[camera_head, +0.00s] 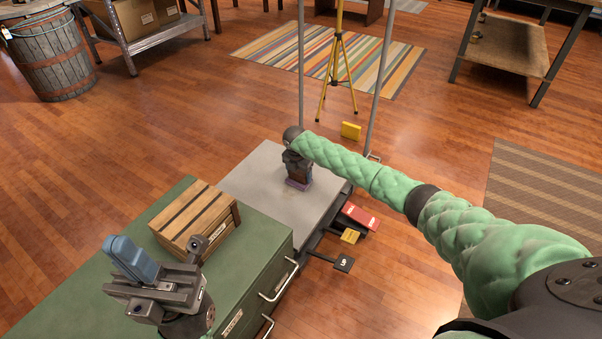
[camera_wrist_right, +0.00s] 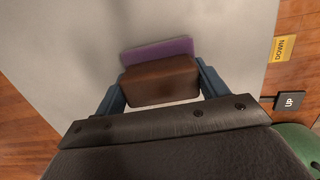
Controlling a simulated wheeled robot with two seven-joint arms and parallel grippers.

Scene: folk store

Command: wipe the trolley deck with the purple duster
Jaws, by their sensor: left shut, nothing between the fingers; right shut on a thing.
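The purple duster (camera_wrist_right: 158,50) has a brown block-shaped grip (camera_wrist_right: 160,80) above a flat purple pad. My right gripper (camera_wrist_right: 160,92) is shut on the brown grip, with a blue finger on each side. I cannot tell whether the pad touches the deck. My left gripper (camera_head: 130,258) is shut and empty, over the green cabinet top at the lower left, away from the deck.
A wooden crate (camera_head: 190,222) stands on the green cabinet (camera_head: 90,285) beside the deck. Red (camera_head: 361,216) and yellow (camera_head: 350,236) pedals and a black UP pedal (camera_head: 343,263) stick out at the deck's right side. Upright poles (camera_head: 301,70) rise behind the deck. Open wooden floor lies around.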

